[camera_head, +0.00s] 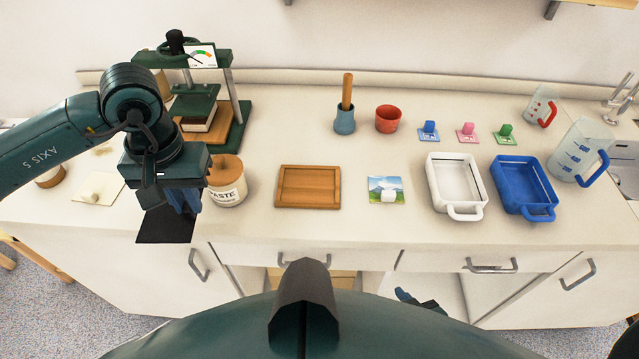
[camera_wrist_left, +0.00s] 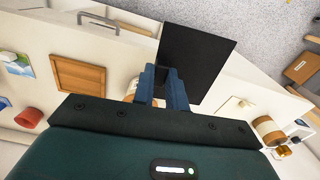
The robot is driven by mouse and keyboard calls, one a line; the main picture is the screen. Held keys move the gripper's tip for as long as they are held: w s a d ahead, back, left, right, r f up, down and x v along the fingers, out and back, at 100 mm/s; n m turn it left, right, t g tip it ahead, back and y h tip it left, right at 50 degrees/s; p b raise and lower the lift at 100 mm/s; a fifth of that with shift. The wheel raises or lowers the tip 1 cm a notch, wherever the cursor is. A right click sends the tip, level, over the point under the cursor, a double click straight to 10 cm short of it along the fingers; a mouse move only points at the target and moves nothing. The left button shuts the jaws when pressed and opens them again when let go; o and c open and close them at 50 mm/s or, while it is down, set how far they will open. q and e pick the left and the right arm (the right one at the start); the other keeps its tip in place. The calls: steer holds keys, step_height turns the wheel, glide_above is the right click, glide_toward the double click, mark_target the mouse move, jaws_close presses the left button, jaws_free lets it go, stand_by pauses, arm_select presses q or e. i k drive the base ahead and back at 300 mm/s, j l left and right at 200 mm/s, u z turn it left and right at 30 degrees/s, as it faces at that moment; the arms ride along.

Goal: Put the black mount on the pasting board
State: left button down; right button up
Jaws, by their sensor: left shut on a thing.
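The black mount (camera_head: 165,226) is a flat black square sheet at the counter's front left edge in the head view. My left gripper (camera_head: 184,203) is shut on it, with the blue fingers at its right side. In the left wrist view the mount (camera_wrist_left: 205,62) extends beyond the closed fingers (camera_wrist_left: 164,92); its gripped part is hidden between them. The pasting board, which I take to be the brown wooden board with a raised rim (camera_head: 308,188), lies empty mid-counter, right of the gripper. My right gripper (camera_head: 420,300) shows only partly, low in front of the counter.
A paste jar (camera_head: 228,184) stands between my left gripper and the wooden board. A green press (camera_head: 215,105) stands behind the gripper. A cream sheet with a white block (camera_head: 97,189) lies left. A landscape print (camera_head: 386,190) and white tray (camera_head: 456,182) lie right of the board.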

mark_target(309, 186)
steer(key=l, duration=1.5)
